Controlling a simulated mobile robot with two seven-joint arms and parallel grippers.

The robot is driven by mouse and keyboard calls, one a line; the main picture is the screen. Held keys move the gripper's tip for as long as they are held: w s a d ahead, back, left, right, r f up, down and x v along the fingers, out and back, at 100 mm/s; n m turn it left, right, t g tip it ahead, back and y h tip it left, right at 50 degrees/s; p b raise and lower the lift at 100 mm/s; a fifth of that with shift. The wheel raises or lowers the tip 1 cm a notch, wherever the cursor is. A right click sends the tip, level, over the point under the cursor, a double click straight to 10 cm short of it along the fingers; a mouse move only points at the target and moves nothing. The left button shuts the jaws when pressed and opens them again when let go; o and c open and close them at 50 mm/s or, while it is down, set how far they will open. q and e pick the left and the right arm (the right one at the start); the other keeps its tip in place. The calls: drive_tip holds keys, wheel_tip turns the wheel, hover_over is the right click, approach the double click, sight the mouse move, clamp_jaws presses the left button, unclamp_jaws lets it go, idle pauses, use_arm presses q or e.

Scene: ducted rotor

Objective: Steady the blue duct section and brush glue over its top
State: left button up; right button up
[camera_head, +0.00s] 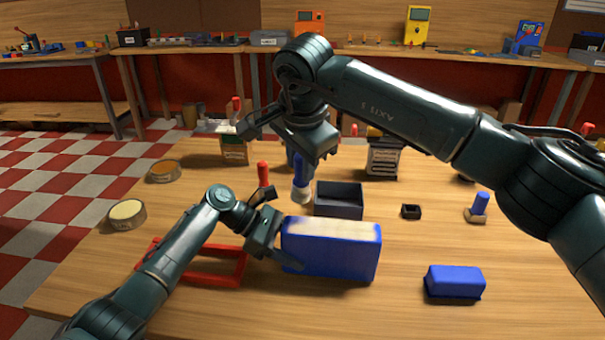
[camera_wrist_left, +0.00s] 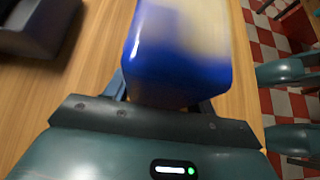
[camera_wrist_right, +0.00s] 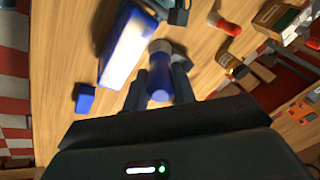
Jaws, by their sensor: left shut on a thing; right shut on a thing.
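The blue duct section (camera_head: 330,258) stands upright on the table, and a cream glue layer covers most of its top. It also shows in the left wrist view (camera_wrist_left: 180,50) and the right wrist view (camera_wrist_right: 124,48). My left gripper (camera_head: 280,245) is shut on its left end. My right gripper (camera_head: 303,160) is shut on the blue handle of the glue brush (camera_head: 301,180), which also shows in the right wrist view (camera_wrist_right: 160,75). The brush hangs bristles down, above and behind the duct's left end. In the head view I cannot tell a gap between bristles and top.
A dark grey open box (camera_head: 338,200) stands just behind the duct. A red frame (camera_head: 215,280) lies left, partly under my left arm. A smaller blue block (camera_head: 454,283) sits front right. Round tins (camera_head: 127,213) stand at the left edge; a blue-handled stamp-like tool (camera_head: 480,207) stands right.

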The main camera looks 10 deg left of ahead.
drive_tip(key=shift+r, duration=1.85)
